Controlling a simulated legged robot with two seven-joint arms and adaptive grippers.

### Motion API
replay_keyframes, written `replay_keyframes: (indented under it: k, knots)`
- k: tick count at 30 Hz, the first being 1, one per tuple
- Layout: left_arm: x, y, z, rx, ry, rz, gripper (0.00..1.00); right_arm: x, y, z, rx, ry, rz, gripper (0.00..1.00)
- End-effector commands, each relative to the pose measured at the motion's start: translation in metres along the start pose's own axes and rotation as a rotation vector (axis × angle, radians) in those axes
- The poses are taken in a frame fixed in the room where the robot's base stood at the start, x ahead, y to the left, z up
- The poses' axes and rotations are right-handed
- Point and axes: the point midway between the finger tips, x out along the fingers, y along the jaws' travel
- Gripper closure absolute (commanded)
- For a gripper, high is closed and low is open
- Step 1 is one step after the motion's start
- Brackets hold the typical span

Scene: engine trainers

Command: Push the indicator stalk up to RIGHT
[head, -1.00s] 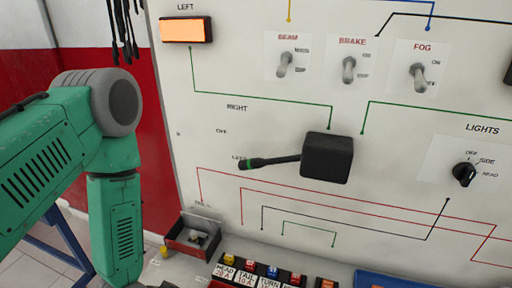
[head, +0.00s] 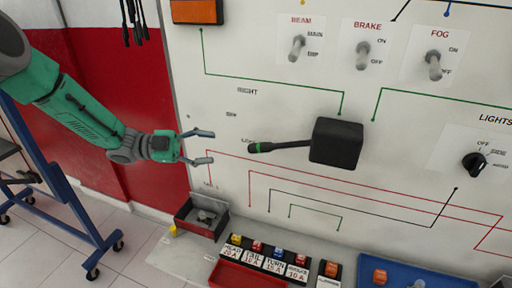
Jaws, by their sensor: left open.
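The indicator stalk (head: 282,146) is a black lever with a green band near its tip. It sticks out to the left from a black box (head: 336,143) on the white panel (head: 400,190). A gap shows between the fingers and the tip. My right gripper is not in view.
Toggle switches BEAM (head: 298,48), BRAKE (head: 363,55) and FOG (head: 434,65) and a LIGHTS knob (head: 474,163) are on the panel. Below are a small dark bin (head: 202,216), a fuse row (head: 265,262) and a blue tray (head: 375,283). A blue-framed stand (head: 62,200) is at left.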

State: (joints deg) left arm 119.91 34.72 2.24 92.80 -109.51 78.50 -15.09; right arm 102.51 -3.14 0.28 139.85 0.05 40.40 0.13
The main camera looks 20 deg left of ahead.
Motion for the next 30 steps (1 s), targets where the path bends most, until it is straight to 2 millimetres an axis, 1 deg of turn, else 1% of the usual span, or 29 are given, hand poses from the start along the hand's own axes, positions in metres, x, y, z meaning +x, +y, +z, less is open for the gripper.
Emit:
replay_keyframes:
  k: [1,9,15,18,21,30]
  knots:
    - [0.010,0.000,-0.002,-0.003,0.002,0.001,0.57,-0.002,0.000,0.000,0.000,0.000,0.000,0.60]
    - [0.068,0.001,-0.001,-0.004,0.002,0.001,0.57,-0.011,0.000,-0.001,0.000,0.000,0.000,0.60]
    - [0.101,0.000,-0.001,-0.003,0.002,-0.001,0.57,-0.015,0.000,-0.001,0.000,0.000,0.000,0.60]
    - [0.111,0.000,0.000,-0.004,0.001,-0.003,0.57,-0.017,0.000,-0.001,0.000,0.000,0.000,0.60]
    - [0.117,0.000,0.000,-0.003,0.000,-0.003,0.57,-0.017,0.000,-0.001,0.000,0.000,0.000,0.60]
    - [0.120,0.000,0.000,-0.003,0.000,-0.003,0.57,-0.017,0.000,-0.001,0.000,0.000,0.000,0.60]
